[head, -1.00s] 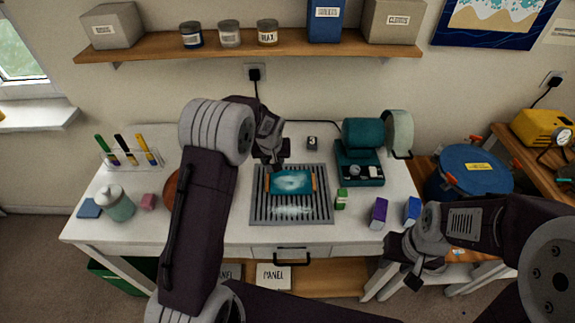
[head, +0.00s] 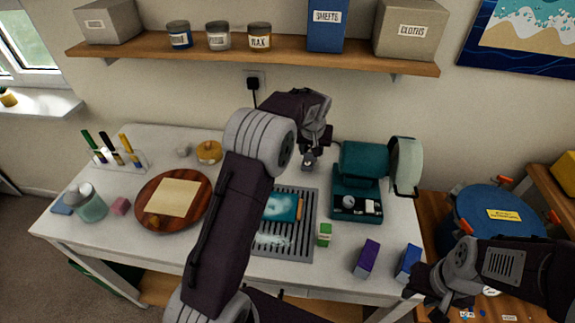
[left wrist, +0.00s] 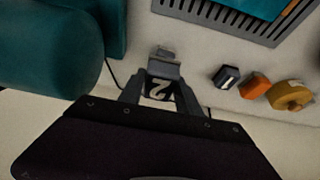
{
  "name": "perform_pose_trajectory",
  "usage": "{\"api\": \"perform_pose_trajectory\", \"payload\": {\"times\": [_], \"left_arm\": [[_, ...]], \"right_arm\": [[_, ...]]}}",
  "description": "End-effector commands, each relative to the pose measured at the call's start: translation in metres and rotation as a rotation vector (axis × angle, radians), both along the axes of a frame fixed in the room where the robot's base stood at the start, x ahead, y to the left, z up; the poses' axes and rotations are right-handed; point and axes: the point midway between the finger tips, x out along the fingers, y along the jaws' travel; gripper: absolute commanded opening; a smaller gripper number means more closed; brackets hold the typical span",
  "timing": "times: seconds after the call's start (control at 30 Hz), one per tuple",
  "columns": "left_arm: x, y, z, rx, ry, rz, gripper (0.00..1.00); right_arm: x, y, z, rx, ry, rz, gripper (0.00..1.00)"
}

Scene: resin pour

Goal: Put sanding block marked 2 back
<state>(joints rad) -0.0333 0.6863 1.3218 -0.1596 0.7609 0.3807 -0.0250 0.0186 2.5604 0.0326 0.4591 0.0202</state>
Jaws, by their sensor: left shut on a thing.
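Sanding block marked 2 (left wrist: 158,89) is between the fingers of my left gripper (left wrist: 160,92), its white 2 showing in the left wrist view. In the head view my left gripper (head: 310,148) is over the back of the white table, left of the teal machine. A small grey block (left wrist: 165,54) shows just beyond the fingertips; its mark cannot be read. A dark block with a white label (left wrist: 226,77) lies to its right in the left wrist view. My right gripper (head: 440,301) is low at the right, its fingers unclear.
The teal machine (head: 357,203) stands close right of my left gripper. The slotted grey tray (head: 311,225) lies in front, partly behind my arm. An orange block (left wrist: 255,86) and a golden round thing (left wrist: 291,96) are near the labelled block. A shelf (head: 280,53) hangs above.

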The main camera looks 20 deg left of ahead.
Motion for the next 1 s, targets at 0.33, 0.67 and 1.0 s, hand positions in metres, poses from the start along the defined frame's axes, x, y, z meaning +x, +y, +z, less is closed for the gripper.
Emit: {"api": "perform_pose_trajectory", "payload": {"times": [0.33, 0.67, 1.0], "left_arm": [[0.022, 0.075, -0.045, -0.001, 0.003, 0.006, 0.02], [0.035, 0.112, -0.07, 0.0, -0.001, 0.001, 0.02], [0.035, 0.111, -0.11, 0.0, 0.0, 0.0, 0.02]], "right_arm": [[0.0, 0.0, 0.018, 0.0, 0.0, 0.0, 0.36], [0.0, 0.0, 0.023, 0.0, 0.0, 0.0, 0.36], [0.0, 0.0, 0.031, 0.0, 0.0, 0.0, 0.36]]}}
